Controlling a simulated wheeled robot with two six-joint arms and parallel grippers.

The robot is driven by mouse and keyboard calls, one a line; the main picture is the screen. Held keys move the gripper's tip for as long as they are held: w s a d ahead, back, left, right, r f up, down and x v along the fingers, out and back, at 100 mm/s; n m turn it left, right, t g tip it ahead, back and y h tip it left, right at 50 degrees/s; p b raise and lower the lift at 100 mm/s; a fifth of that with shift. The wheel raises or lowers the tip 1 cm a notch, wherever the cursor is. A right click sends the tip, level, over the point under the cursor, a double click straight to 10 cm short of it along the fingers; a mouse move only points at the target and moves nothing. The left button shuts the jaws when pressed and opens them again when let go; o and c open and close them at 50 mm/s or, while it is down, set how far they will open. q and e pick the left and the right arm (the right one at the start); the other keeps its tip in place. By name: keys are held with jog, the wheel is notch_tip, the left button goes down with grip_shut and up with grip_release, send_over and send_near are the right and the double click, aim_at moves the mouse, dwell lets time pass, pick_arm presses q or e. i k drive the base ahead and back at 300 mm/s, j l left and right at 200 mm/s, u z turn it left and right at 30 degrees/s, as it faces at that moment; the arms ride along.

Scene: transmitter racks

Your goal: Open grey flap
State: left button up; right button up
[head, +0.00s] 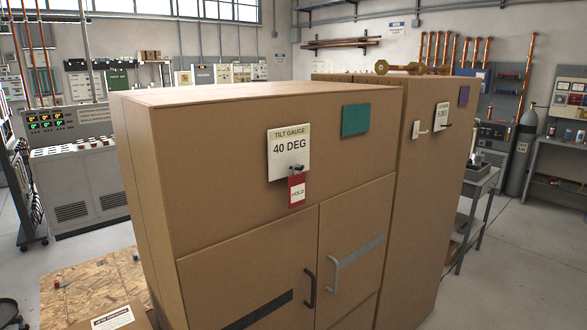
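A large brown cabinet (220,170) stands in the middle of the head view. Two doors sit side by side low on its front. The right door (370,220) has a grey handle (335,274) and a grey stripe (364,249), and looks shut. The left door (240,265) has a black handle (310,289) and a black stripe (258,312), and also looks shut. No panel that is grey all over shows on the cabinet front. Neither of my grippers is in view.
A "TILT GAUGE 40 DEG" sign (288,150) with a red HOLD tag (297,190) and a green plate (355,120) are on the upper front. A second brown cabinet (425,200) stands right behind. A grey side table (480,185) is further right. Open floor (520,260) lies at right.

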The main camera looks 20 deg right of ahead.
aim_at(353, 225)
jog(key=z, duration=0.9)
